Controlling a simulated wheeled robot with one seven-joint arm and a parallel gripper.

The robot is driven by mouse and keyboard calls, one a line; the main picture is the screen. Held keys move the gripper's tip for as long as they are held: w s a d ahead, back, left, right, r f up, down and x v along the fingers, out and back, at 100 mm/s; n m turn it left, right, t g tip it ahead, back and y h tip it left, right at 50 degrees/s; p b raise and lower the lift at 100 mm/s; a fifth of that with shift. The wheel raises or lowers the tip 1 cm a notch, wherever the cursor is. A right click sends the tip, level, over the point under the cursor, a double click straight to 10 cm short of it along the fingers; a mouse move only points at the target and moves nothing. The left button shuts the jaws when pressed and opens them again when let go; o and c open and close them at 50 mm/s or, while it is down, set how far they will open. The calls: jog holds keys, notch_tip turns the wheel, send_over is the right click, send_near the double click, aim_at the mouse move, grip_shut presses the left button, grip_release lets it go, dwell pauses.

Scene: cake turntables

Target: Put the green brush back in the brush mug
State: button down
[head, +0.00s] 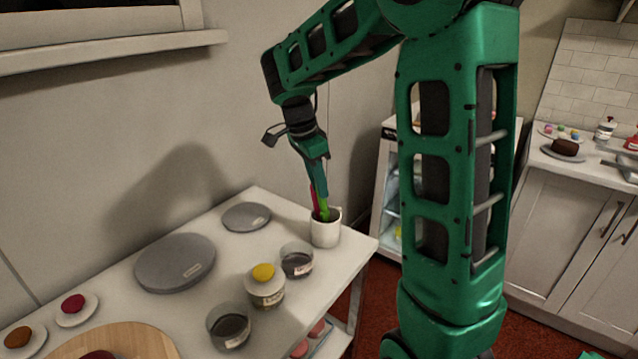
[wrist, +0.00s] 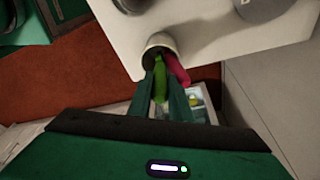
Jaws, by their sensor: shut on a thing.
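The white brush mug (head: 325,232) stands near the right end of the white table. It also shows in the wrist view (wrist: 158,40). The green brush (head: 323,208) is upright with its lower end inside the mug's mouth; its lower tip is hidden. My gripper (head: 319,182) is above the mug, shut on the green brush, which shows between the fingers in the wrist view (wrist: 160,78). A pink-red brush (wrist: 177,68) stands in the mug beside the green one, close to my fingers.
Two grey turntables (head: 175,262) lie left of the mug. Glass jars (head: 297,262) and a jar with a yellow top (head: 264,284) stand in front. The table's right edge (head: 372,243) is close to the mug. A wall is behind.

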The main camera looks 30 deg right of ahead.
jog(key=shift+f, duration=1.25)
jog(key=c, duration=1.5)
grip_release()
jog(key=shift+c, duration=0.2)
jog(key=shift+s+r, duration=0.15)
jog(key=shift+r, duration=4.9)
jog(key=shift+s, duration=0.1)
